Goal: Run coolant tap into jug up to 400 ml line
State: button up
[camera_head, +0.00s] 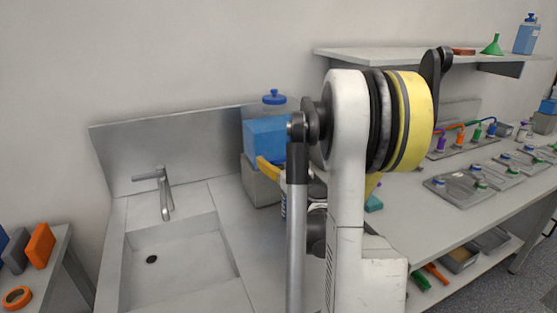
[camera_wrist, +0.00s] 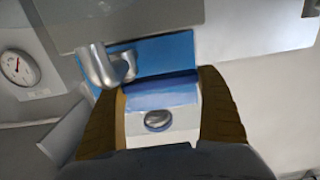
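A blue tank (camera_head: 265,137) stands on a grey block left of my arm in the head view. In the wrist view I see a blue face (camera_wrist: 165,53), a silver curved tap spout (camera_wrist: 105,66) and a round metal knob (camera_wrist: 158,120) on a pale surface. My gripper (camera_wrist: 162,100) has its two brown fingers spread apart, one on each side of the pale surface and knob. I cannot tell whether they touch anything. In the head view, my arm hides most of the gripper and the area in front of the tank. I cannot make out the jug or its 400 ml line.
A sink (camera_head: 180,252) with a faucet (camera_head: 164,192) lies to the left. A round gauge (camera_wrist: 19,68) shows left in the wrist view. Grey trays (camera_head: 460,188) with small fittings stand on the right bench. A wall shelf (camera_head: 390,55) is above.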

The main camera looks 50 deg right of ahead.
jog(key=shift+o, duration=0.6)
jog(key=shift+w, duration=0.1)
jog(key=v, duration=1.2)
jog(key=shift+a, duration=0.1)
